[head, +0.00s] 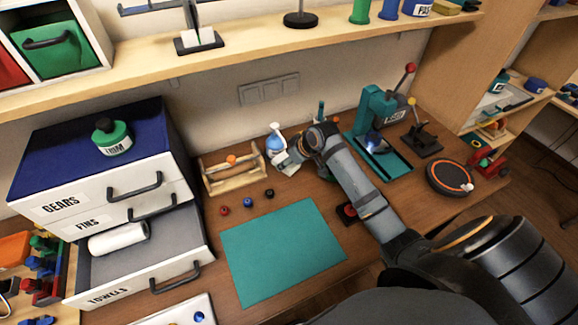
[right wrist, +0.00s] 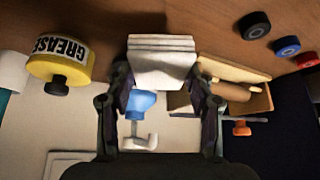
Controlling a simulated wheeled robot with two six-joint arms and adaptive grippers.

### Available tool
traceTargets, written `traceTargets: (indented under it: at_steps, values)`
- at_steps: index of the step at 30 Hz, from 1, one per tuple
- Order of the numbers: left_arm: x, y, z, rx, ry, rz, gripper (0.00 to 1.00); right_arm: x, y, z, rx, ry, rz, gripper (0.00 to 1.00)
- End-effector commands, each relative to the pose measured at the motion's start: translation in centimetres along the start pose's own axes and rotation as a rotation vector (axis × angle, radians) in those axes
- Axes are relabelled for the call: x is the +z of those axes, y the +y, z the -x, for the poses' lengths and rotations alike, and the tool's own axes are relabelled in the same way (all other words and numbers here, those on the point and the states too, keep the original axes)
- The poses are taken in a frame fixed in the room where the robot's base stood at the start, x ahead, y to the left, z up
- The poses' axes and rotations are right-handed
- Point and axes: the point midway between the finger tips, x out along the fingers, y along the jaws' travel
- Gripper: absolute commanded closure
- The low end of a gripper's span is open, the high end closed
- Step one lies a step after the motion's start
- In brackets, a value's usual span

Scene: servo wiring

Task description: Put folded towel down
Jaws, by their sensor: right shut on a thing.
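My right gripper (head: 300,151) is over the back of the bench, near the wall. It is shut on a white folded towel (head: 284,164), which shows its stacked layers between the two fingers in the right wrist view (right wrist: 161,62). I cannot tell whether the towel touches the bench top. The open drawer labelled TOWELS (head: 183,255) at the left holds a white roll (head: 118,238). My left gripper is not in view.
A blue and white spray bottle (head: 274,140) and a wooden tool caddy (head: 233,175) stand close to the gripper. A yellow GREASE jar (right wrist: 62,62) shows in the wrist view. A teal mat (head: 282,252) lies clear in front. A teal press (head: 377,125) stands right.

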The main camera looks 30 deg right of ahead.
Motion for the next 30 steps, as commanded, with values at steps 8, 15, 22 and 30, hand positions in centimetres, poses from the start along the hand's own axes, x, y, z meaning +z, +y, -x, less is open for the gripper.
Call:
traceTargets:
  at_steps: [8, 15, 22, 30]
  values:
    - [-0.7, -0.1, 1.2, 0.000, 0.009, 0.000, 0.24, 1.8, 0.4, -2.9, -0.001, -0.001, -0.002, 0.68]
    - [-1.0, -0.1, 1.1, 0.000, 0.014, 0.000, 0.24, 1.9, 0.4, -3.1, 0.000, 0.000, 0.000, 0.68]
    - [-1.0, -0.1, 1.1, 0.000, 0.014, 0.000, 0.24, 2.0, 0.4, -3.2, 0.000, -0.001, 0.000, 0.29]
    - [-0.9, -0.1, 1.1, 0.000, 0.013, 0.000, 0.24, 2.0, 0.4, -3.2, 0.001, -0.001, 0.000, 0.24]
